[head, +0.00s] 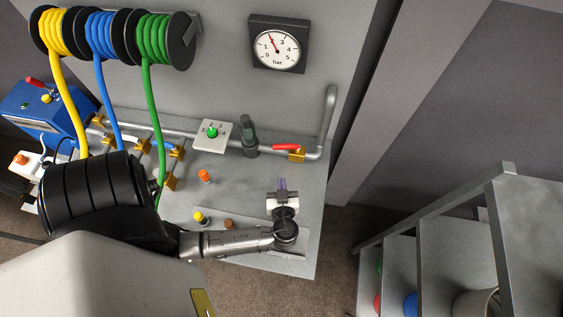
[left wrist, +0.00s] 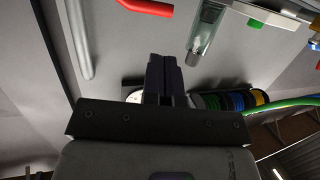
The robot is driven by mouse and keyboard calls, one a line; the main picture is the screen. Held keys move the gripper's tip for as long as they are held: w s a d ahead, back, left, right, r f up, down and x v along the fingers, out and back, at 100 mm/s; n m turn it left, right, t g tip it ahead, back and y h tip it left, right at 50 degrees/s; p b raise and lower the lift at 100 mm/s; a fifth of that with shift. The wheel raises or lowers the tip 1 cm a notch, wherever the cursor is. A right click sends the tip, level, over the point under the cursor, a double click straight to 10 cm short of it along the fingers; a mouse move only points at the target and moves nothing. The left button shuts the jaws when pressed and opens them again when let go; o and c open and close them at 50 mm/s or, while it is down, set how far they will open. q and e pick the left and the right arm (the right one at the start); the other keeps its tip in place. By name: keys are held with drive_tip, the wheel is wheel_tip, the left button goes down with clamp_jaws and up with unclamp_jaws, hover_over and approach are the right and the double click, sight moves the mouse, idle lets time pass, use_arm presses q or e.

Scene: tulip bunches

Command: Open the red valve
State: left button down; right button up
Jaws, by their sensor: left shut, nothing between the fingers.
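The red valve has a red lever handle (head: 286,147) lying about in line with the grey pipe, beside a brass body (head: 297,155) near the pipe's right end. The red handle also shows at the top edge of the left wrist view (left wrist: 147,6). My left gripper (head: 282,184) is over the grey bench, a short way in front of the red handle and apart from it. Its fingers are shut together and empty, which the left wrist view also shows (left wrist: 164,75). My right gripper is not in view.
A dark-topped fitting (head: 248,138) and a panel with a green knob (head: 212,133) stand left of the valve. The pipe (head: 328,120) bends upward at the right. A gauge (head: 278,45) hangs above. Orange (head: 204,176) and yellow (head: 200,217) pieces are on the bench.

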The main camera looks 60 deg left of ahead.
use_arm(q)
drive_tip(key=p, duration=0.3)
approach(284, 146)
drive_tip(key=a+f, duration=0.2)
drive_tip(key=a, duration=0.4)
drive_tip(key=shift+w+a+f, duration=0.15)
drive_tip(key=shift+w+a, duration=0.35)
drive_tip(key=shift+w, duration=0.1)
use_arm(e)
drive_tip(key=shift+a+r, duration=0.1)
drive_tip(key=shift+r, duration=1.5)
use_arm(q)
drive_tip(key=shift+s, duration=0.1)
